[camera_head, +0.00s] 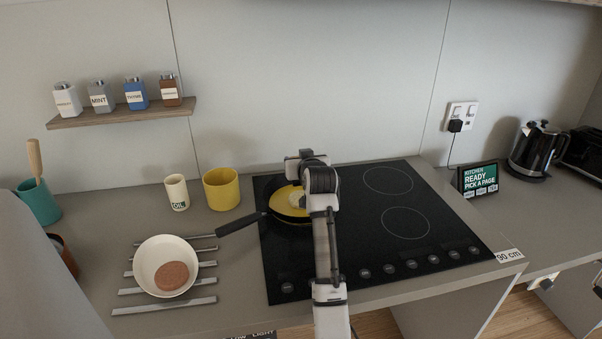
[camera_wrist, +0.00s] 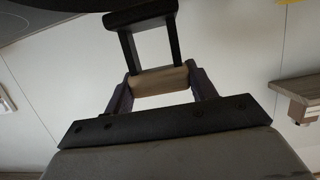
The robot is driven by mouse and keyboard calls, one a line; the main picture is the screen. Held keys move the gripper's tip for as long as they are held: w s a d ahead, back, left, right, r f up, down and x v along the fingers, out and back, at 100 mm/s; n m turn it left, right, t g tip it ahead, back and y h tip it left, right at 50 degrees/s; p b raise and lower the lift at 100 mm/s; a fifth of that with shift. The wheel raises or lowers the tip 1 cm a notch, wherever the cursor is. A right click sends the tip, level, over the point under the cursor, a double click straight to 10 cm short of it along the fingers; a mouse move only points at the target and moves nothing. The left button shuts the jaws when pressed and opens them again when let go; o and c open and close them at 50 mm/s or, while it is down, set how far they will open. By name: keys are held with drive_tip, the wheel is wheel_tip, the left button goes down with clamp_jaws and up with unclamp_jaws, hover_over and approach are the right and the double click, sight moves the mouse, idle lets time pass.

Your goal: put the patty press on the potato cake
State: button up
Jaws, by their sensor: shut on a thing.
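The patty press (camera_wrist: 139,15) shows in the wrist view as a dark bar with two dark uprights and a tan handle. My gripper (camera_wrist: 161,85) is shut on that handle, one finger at each end. In the head view my wrist stands over a black frying pan (camera_head: 259,214) on the hob's left side. A pale yellow potato cake (camera_head: 296,199) shows in the pan, partly hidden by my wrist. I cannot tell whether the press touches the cake; that spot is hidden.
A white bowl (camera_head: 147,251) with a brown patty (camera_head: 172,276) stands on a slatted rack at left. A yellow pot (camera_head: 221,189) and an oil cup (camera_head: 177,192) stand left of the hob (camera_head: 360,230). A spice shelf (camera_head: 125,113) hangs above. The hob's right side is clear.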

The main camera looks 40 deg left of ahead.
drive_tip(key=shift+f+p, duration=0.7)
drive_tip(key=shift+f, duration=2.05)
drive_tip(key=shift+f, duration=0.1)
drive_tip(key=o, duration=1.7)
drive_tip(key=shift+f, duration=0.1)
